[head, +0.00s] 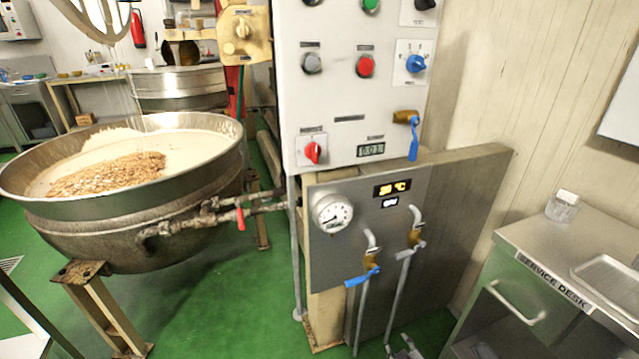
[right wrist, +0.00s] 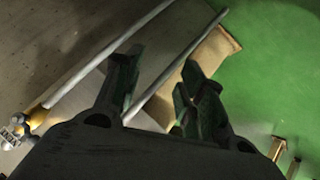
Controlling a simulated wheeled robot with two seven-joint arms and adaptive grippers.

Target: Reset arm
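My right gripper (right wrist: 158,84) shows in the right wrist view with its two dark fingers apart and nothing held between them. A grey pipe and a beige post (right wrist: 215,50) lie behind the fingers, with green floor to the right. In the head view, only a small part of the right gripper (head: 404,349) shows at the bottom edge, in front of the lower grey panel (head: 440,220). My left gripper is in neither view.
A large steel kettle (head: 140,245) with pale mass and nuts stands at left. A control cabinet (head: 335,110) with knobs is in the middle. A service desk (head: 560,240) stands at right.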

